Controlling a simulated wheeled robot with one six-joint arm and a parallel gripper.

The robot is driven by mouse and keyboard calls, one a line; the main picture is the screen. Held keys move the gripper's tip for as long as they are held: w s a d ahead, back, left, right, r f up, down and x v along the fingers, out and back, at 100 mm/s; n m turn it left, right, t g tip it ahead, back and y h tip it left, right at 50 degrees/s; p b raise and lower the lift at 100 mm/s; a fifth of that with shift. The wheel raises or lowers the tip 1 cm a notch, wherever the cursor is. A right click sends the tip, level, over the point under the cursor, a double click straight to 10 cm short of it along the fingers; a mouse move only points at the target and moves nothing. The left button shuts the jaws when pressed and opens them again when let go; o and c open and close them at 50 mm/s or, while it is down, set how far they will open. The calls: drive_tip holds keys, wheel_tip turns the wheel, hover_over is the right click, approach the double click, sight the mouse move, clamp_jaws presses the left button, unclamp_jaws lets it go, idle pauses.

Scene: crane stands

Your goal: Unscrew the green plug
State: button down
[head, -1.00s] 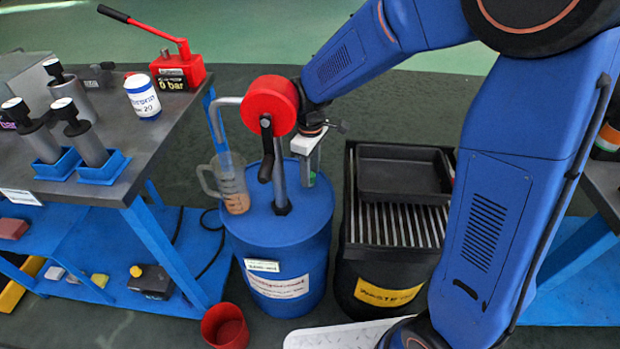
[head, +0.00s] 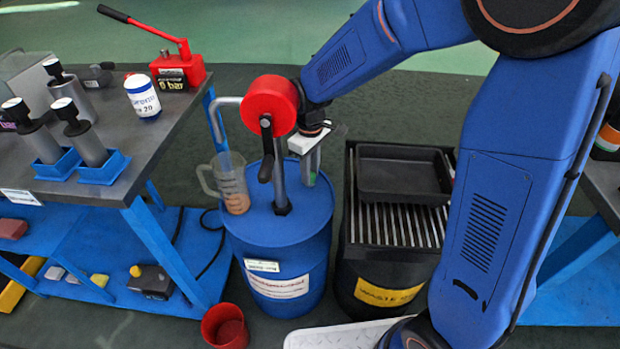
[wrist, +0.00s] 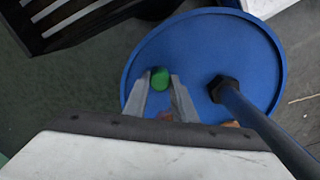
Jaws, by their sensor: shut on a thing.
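The green plug (wrist: 160,78) sits on the top of the blue drum (wrist: 200,45) near its rim. My gripper (wrist: 160,88) reaches down to the drum top, with one finger on each side of the plug, shut on it. In the head view my gripper (head: 309,178) stands over the right part of the blue drum (head: 285,235), and the plug is too small and covered to make out clearly. The plug is at the drum top; I cannot tell how far it is turned.
A red hand pump (head: 270,105) with a black crank rises from the drum beside my gripper. A measuring jug (head: 228,185) with brownish liquid stands on the drum's left. A black waste bin (head: 385,290) with a grate and dark tray (head: 403,175) is close on the right. A red cup (head: 224,325) stands in front.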

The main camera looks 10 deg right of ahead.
drive_tip(key=shift+r, duration=0.1)
idle(0.3)
drive_tip(key=n, duration=0.5)
drive_tip(key=shift+n, duration=0.3)
drive_tip(key=shift+n, duration=0.4)
drive_tip(key=n, duration=0.4)
drive_tip(key=shift+n, duration=2.5)
